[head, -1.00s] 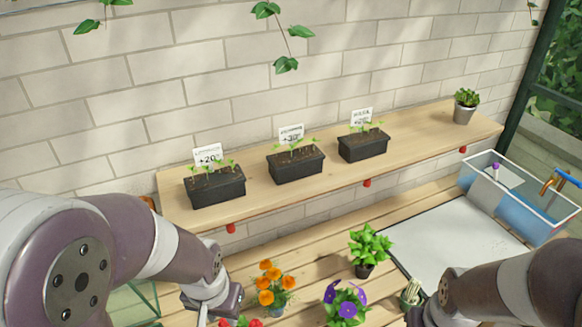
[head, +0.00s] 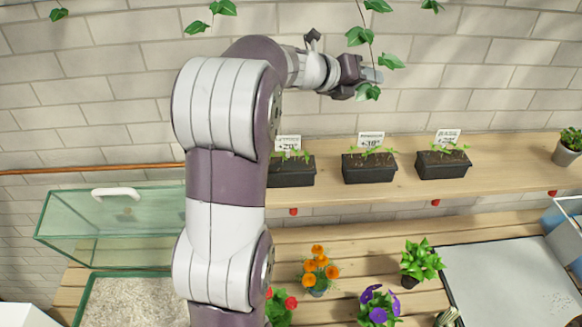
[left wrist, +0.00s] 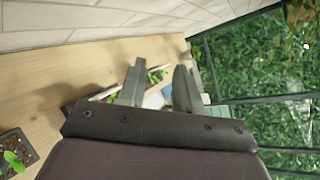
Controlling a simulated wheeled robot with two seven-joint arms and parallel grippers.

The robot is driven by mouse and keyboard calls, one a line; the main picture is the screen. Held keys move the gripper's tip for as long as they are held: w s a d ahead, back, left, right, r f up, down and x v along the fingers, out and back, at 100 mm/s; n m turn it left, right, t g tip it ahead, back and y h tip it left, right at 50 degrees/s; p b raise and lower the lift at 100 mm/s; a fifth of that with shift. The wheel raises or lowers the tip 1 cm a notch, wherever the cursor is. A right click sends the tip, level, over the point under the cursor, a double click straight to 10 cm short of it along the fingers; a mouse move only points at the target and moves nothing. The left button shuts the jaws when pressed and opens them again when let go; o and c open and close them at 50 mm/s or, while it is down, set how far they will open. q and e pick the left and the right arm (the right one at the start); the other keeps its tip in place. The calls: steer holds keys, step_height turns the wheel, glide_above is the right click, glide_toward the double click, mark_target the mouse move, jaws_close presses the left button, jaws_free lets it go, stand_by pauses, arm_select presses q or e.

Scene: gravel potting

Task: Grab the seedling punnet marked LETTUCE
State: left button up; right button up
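Three black seedling punnets with small white signs stand in a row on the wooden shelf: a left one (head: 292,172), a middle one (head: 369,168) and a right one (head: 443,164). The name lines on the signs are too small to read surely. My left gripper (head: 372,76) is raised in front of the brick wall, above the punnets and apart from them. In the left wrist view its two fingers (left wrist: 160,88) stand apart with nothing held between them. A punnet (left wrist: 14,152) shows there at lower left; another is partly hidden behind the gripper. My right gripper is out of view.
Ivy strands (head: 362,38) hang near my left gripper. A potted plant (head: 568,148) stands at the shelf's right end. Orange flowers (head: 318,268), a leafy plant (head: 421,262) and purple flowers (head: 380,306) stand on the bench below. A glass box (head: 110,225) is at left.

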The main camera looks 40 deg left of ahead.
arm_select(q)
steer(key=s+a+f+m+g, duration=0.1)
steer(key=s+a+m+g, duration=0.2)
steer(key=m, duration=0.4)
steer(key=m+g+y, duration=0.2)
steer(key=m+g, duration=0.5)
steer(key=m, duration=0.1)
glide_toward(291, 146)
steer(key=p+x, duration=0.2)
steer(key=x, duration=0.2)
steer(key=shift+d+f, duration=0.15)
steer(key=shift+d, duration=0.1)
steer(key=shift+w+f+p, duration=0.1)
steer(key=shift+f+p, duration=0.25)
steer(key=shift+p, duration=0.05)
steer(key=p+x, duration=0.1)
steer(key=x, duration=0.1)
steer(key=p+x, duration=0.1)
steer(key=x, duration=0.1)
steer(key=shift+a+f+p, duration=0.15)
steer(key=shift+a+p, duration=0.05)
steer(key=shift+p, duration=0.15)
steer(key=shift+d+f, duration=0.1)
steer(key=shift+f, duration=0.25)
steer(key=shift+w+d+f, duration=0.1)
steer(key=shift+w, duration=0.05)
jaws_close()
